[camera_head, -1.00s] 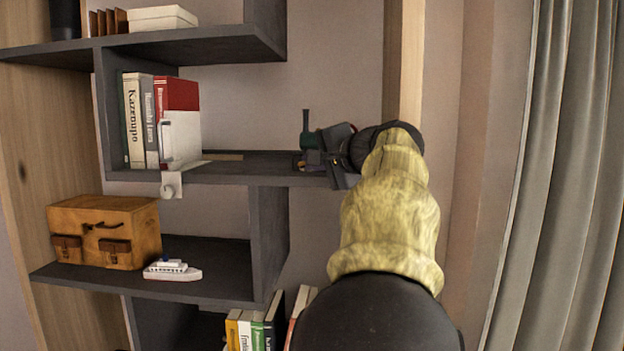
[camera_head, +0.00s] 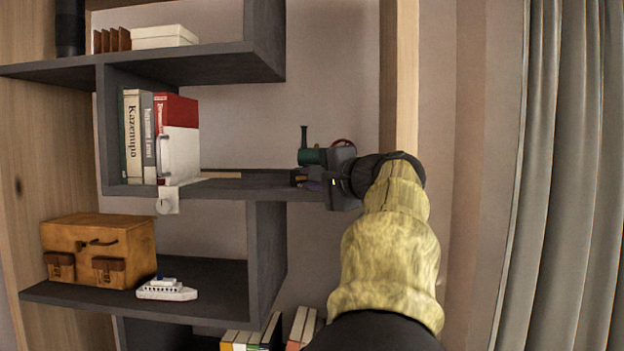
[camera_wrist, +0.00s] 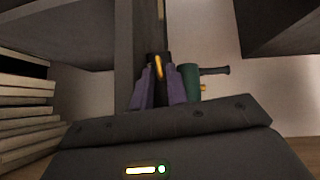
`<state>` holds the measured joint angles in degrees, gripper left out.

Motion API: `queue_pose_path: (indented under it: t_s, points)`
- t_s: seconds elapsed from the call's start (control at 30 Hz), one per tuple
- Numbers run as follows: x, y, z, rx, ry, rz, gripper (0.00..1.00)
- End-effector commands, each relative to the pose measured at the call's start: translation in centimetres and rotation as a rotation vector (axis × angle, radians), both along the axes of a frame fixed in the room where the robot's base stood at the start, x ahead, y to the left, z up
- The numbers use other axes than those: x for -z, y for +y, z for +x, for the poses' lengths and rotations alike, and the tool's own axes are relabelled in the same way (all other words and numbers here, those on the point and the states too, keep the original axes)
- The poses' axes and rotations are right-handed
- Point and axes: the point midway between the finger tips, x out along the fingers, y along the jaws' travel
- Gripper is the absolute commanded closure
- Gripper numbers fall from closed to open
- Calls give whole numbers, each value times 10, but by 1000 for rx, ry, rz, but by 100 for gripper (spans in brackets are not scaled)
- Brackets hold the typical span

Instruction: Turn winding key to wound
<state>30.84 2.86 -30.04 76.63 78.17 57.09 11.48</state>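A small toy engine with a green boiler (camera_head: 312,156) and a thin dark chimney stands at the right end of the middle shelf. Part of a red wheel (camera_head: 343,144) shows behind my gripper. In the wrist view the green boiler (camera_wrist: 190,84) lies just right of my fingers, its chimney pointing right. My gripper (camera_wrist: 158,82) has two purple fingers a small gap apart. A narrow brass-coloured piece (camera_wrist: 158,66), possibly the winding key, shows between the fingertips. Whether the fingers touch it I cannot tell. In the head view my gripper (camera_head: 318,184) hides much of the engine.
Books (camera_head: 140,140) and a white holder stand left on the same shelf (camera_head: 240,187). A wooden case (camera_head: 98,250) and a toy ship (camera_head: 167,290) sit below. A wooden post (camera_head: 400,80) rises behind my arm. Curtains (camera_head: 570,180) hang at right.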

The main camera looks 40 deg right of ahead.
Motion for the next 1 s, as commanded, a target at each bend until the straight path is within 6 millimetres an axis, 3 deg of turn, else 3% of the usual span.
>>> queue_pose_path:
  t_s: [0.2, 0.37, 1.0]
  points:
    - [0, 0, -3, 0, 0, -1, 84]
    - [0, 1, -18, 1, 0, -2, 84]
    - [-12, 13, -142, 3, -1, -2, 84]
